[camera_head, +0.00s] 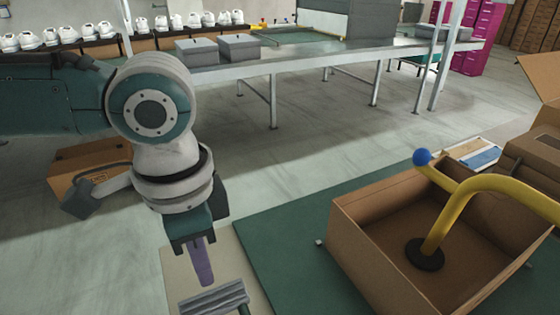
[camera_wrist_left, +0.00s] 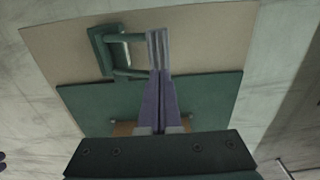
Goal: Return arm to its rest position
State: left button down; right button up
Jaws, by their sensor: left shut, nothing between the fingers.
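My left arm comes in from the left in the head view. Its gripper (camera_head: 203,265) points down, with its purple fingers closed together and empty. The closed fingers also show in the left wrist view (camera_wrist_left: 158,82). A grey ridged bar on a green frame (camera_head: 213,298) lies just below the fingertips in the head view. In the wrist view the green frame (camera_wrist_left: 101,50) is beside and beyond the tips. I cannot tell if the fingertips touch the bar. My right gripper is not in view.
An open cardboard box (camera_head: 360,240) stands on the green surface (camera_head: 290,235) at right. A yellow bent bar (camera_head: 462,200) with a blue ball (camera_head: 422,157) reaches over it. A long table (camera_head: 310,62) with grey boxes is behind, and white shoes line a rack (camera_head: 60,36).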

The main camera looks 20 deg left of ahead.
pick_arm(q)
jog(key=shift+r, duration=0.45)
jog(key=shift+f, duration=0.1)
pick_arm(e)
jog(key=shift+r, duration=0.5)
pick_arm(q)
jog(key=s+d+r+t+h+p, duration=0.1)
jog(key=s+d+r+h+p, duration=0.15)
jog(key=d, duration=0.35)
jog(key=s+d+r+t+h+p, duration=0.1)
jog(key=s+d+r+p, duration=0.25)
jog(key=d, duration=0.25)
jog(key=s+a+r+n+t+y+p, duration=0.1)
jog(key=s+a+r+n+y, duration=0.15)
jog(key=a, duration=0.35)
jog(key=s+a+r+n+y+p, duration=0.1)
jog(key=s+a+r+n+p, duration=0.1)
jog(key=s+a+r+n, duration=0.3)
notch_tip(320, 180, up, 36)
jog(key=w+m+p, duration=0.1)
jog(key=p, duration=3.6)
jog(key=shift+t, duration=0.3)
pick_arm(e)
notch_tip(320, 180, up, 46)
